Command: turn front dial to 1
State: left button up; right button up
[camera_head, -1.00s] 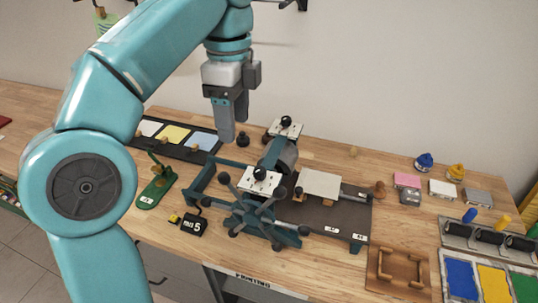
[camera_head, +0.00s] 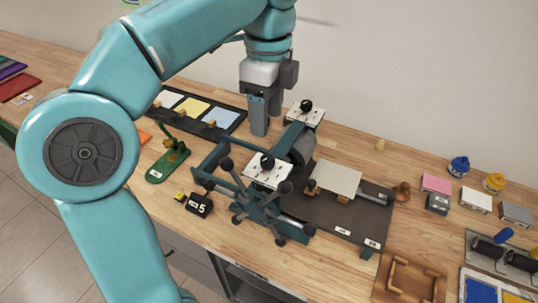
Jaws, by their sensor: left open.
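The front dial (camera_head: 267,161) is a black round knob on a white marked plate (camera_head: 262,178) at the near end of the teal press (camera_head: 205,172). Its setting is too small to read. A similar rear dial (camera_head: 306,105) sits on a white plate at the press's far end. My left gripper (camera_head: 265,122) is open and empty, fingers pointing down, behind and left of the front dial and left of the rear dial. It appears apart from both dials. My right gripper is out of view.
A star-shaped handwheel (camera_head: 262,207) with several dark-knobbed spokes stands close in front of the front dial. The press bed (camera_head: 320,211) carries a pale block (camera_head: 333,178).

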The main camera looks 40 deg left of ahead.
aim_at(267, 158)
pick_arm(q)
jog(key=f, duration=0.4)
jog(key=f+b, duration=0.1)
jog(key=f, duration=0.4)
jog(key=shift+s+d+f, duration=0.1)
jog(key=shift+s+f, duration=0.1)
jog(key=shift+f, duration=0.05)
jog(key=shift+w+d+f, duration=0.1)
jog(key=shift+f, duration=0.1)
jog(key=c, duration=1.1)
